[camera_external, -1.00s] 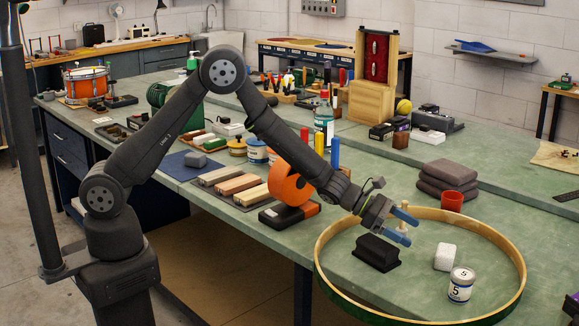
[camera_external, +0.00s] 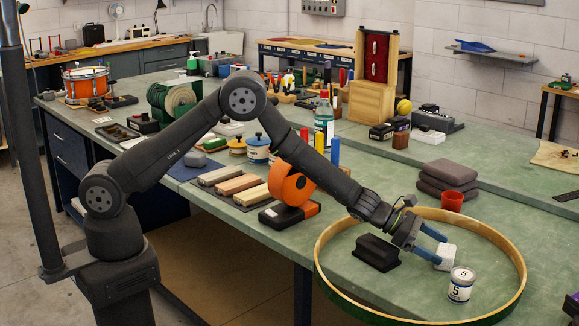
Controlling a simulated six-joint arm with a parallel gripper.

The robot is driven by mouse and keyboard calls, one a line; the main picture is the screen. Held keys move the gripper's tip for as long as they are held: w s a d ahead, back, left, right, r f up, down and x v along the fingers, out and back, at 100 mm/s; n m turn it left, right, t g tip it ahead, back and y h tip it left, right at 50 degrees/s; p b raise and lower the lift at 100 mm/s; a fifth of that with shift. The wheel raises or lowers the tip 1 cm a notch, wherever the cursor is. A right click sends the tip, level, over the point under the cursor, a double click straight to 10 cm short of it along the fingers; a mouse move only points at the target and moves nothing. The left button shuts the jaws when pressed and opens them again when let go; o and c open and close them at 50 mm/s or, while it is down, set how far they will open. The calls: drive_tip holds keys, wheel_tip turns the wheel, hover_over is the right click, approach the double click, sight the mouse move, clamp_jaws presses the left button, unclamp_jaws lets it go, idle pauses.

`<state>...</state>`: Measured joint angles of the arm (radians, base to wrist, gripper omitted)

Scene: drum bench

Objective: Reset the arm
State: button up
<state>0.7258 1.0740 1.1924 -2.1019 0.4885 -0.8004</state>
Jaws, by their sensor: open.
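My gripper (camera_external: 442,250) is open, with its two blue fingers extending to the right over the inside of the large wooden hoop (camera_external: 521,262). Its fingertips overlap the white block (camera_external: 447,257) in the picture. I cannot tell whether they touch it or are above it. My arm reaches across the bench from its base at the lower left.
Inside the hoop, a black block (camera_external: 377,252) lies left of my gripper and a white can (camera_external: 461,284) stands in front. A red cup (camera_external: 452,201) and folded grey cloths (camera_external: 446,180) sit behind. An orange tape dispenser (camera_external: 291,187) stands left.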

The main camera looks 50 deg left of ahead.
sight(445, 249)
drive_tip(key=x, duration=0.3)
drive_tip(key=shift+w+d+r, duration=0.15)
drive_tip(key=shift+d+r, duration=0.05)
drive_tip(key=shift+r, duration=0.05)
drive_tip(key=shift+a+r, duration=0.1)
drive_tip(key=shift+r, duration=0.45)
drive_tip(key=shift+f, duration=0.15)
